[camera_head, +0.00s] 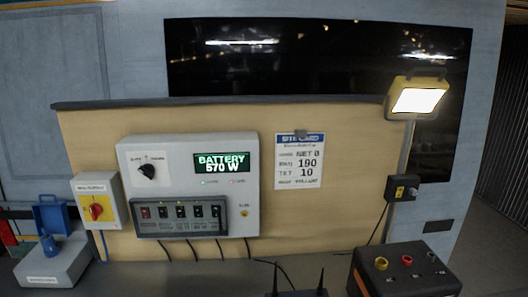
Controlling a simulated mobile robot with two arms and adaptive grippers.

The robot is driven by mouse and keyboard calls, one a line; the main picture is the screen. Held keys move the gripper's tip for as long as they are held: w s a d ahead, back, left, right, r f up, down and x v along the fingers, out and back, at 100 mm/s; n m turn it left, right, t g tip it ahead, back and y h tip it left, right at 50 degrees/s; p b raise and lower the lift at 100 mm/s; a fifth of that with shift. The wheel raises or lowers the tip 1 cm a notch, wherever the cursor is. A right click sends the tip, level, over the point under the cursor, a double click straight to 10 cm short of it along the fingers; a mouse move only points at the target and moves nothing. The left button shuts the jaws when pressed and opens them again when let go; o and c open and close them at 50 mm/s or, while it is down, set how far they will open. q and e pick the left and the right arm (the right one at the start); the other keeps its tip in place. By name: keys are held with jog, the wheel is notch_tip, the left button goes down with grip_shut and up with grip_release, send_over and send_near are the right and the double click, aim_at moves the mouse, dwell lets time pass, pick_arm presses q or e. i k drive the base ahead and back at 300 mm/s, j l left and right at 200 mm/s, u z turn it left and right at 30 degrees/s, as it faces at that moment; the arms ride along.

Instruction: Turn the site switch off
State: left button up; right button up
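A yellow and white switch box (96,200) with a red rotary handle (96,212) is mounted at the left of the tan board. Its label is too small to read surely, so I cannot confirm it is the site switch. The handle looks tilted off vertical. To its right, a grey panel (190,215) has a black selector knob (147,171), a lit display (221,163) reading "BATTERY 570 W", and a row of several rocker switches (180,216). Neither of my grippers shows in the head view.
A blue-lidded socket box (54,262) stands at lower left. A lit work lamp (418,100) is on a pole at right, with a small black switch box (402,188) below. A dark box with coloured terminals (405,270) stands lower right. A notice (299,162) hangs on the board.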

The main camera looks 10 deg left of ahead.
aim_at(96, 210)
jog(key=j+u, duration=0.1)
jog(key=u, duration=1.3)
